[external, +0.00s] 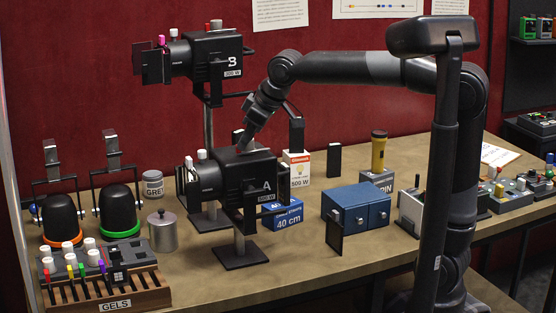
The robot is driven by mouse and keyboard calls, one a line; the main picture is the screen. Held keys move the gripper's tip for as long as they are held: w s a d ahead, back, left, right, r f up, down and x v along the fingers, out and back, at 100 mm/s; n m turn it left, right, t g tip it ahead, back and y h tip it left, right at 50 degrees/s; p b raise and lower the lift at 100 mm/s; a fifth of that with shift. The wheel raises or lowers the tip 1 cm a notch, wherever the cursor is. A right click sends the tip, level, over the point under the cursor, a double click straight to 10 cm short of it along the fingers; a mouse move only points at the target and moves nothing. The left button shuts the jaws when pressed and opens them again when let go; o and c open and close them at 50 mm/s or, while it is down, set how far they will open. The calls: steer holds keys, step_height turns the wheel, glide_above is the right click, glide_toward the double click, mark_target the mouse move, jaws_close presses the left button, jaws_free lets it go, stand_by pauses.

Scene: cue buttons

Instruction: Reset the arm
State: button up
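My arm reaches from the right across the table in the external view, with its wrist bent down and to the left. My gripper (243,140) is at the top of the black lamp marked A (240,180), low over its upper face. I cannot tell whether it touches the lamp. The fingers are small and dark here, so their opening does not show. The lamp marked B (208,60) is on a taller stand behind and to the left, with pink, white and red knobs on top.
Two black domed lamps (119,210), a metal canister (161,231) and a wooden gel rack (118,291) stand at the left. A blue box (350,205), a yellow flashlight (378,152) and button boxes (508,197) are at the right. The front table strip (300,272) is clear.

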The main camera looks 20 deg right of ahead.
steer(key=s+d+f+m+h, duration=0.1)
steer(key=s+d+f+m, duration=0.2)
steer(key=d, duration=0.8)
steer(key=s+d+f+m+h, duration=0.1)
steer(key=s+d+f+m, duration=0.2)
steer(key=d, duration=0.8)
steer(key=s+d+f+m+h, duration=0.1)
steer(key=s+d+f+m, duration=0.3)
steer(key=d, duration=0.7)
steer(key=s+f, duration=0.2)
steer(key=s, duration=0.1)
steer(key=shift+t, duration=0.3)
steer(key=shift+o, duration=0.4)
steer(key=shift+d, duration=0.1)
